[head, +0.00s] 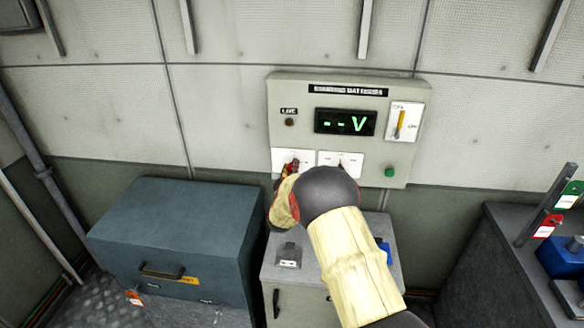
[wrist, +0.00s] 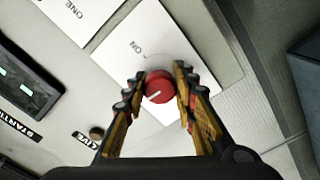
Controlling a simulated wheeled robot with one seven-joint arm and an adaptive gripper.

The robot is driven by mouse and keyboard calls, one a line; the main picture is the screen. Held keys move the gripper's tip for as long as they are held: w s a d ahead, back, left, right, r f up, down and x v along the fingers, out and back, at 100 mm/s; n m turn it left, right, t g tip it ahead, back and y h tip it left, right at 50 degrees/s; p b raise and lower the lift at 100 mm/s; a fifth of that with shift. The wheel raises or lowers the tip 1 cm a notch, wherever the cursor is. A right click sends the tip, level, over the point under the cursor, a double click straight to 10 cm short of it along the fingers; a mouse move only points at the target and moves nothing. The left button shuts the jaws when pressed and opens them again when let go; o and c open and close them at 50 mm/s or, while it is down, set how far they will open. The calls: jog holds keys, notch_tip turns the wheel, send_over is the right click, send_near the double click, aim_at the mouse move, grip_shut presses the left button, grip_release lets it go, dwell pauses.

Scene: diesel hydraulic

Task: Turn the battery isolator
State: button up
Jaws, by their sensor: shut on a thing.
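The battery isolator is a red round knob (wrist: 159,88) with a short white line, on a white plate (wrist: 150,45) marked ON in the wrist view. The white line slants and does not appear to point at the ON mark. In the head view the plate (head: 281,156) is at the lower left of the grey starting batteries panel (head: 290,97), the knob mostly hidden. My gripper (wrist: 161,92) is shut on the knob, one finger on each side. In the head view my gripper (head: 292,172) is partly hidden by my wrist.
The panel display (head: 345,122) reads "-- V" in green. A LIVE lamp (head: 290,122), a second switch plate (head: 328,157), a yellow lever (head: 400,124) and a green button (head: 390,172) are close by. A cabinet (head: 290,300) stands below, a blue-grey chest (head: 170,225) to the left.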

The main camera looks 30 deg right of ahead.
jog(key=shift+n, duration=0.5)
jog(key=o, duration=1.2)
jog(key=shift+c, duration=0.2)
jog(key=shift+a, duration=0.1)
jog(key=v, duration=1.2)
jog(key=shift+w+f, duration=0.1)
